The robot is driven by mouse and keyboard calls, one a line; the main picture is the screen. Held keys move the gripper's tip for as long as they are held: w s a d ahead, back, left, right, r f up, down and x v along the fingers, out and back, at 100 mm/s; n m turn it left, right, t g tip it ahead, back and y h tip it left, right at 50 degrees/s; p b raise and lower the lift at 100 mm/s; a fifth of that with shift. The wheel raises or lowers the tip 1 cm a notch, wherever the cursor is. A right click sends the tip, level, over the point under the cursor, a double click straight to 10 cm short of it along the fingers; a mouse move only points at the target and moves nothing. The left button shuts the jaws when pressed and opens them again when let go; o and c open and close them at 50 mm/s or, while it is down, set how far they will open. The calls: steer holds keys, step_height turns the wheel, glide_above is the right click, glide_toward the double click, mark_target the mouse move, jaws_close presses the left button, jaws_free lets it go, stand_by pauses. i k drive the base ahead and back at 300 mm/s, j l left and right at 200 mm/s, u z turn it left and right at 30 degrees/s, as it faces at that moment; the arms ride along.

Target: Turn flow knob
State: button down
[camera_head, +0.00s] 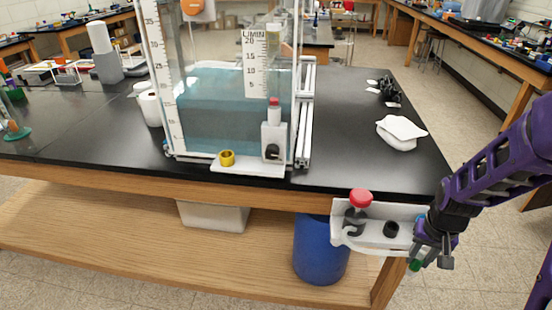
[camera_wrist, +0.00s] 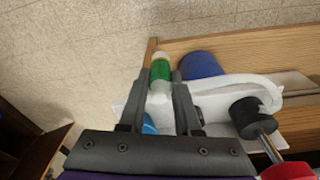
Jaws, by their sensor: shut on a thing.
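A flowmeter (camera_head: 273,110) with a red top stands at the front right of the clear water tank. A small black knob (camera_head: 272,152) sits at its foot. My gripper (camera_head: 424,254) is well to the right of it, at the right end of a white bracket (camera_head: 408,212) on the table's front edge. In the wrist view my fingers close on a white piece with a green band (camera_wrist: 160,71).
The white bracket carries a red-topped fitting (camera_head: 360,200) and a black round piece (camera_head: 391,229), close to my gripper. A blue bin (camera_head: 320,252) stands under the bench. White cloth (camera_head: 400,131) lies on the right of the black top.

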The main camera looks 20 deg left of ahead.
mark_target(271, 151)
steer(key=k+j+u, duration=0.2)
steer(key=j, duration=0.45)
steer(key=j+u, duration=0.25)
steer(key=j, duration=0.45)
steer(key=i, duration=0.05)
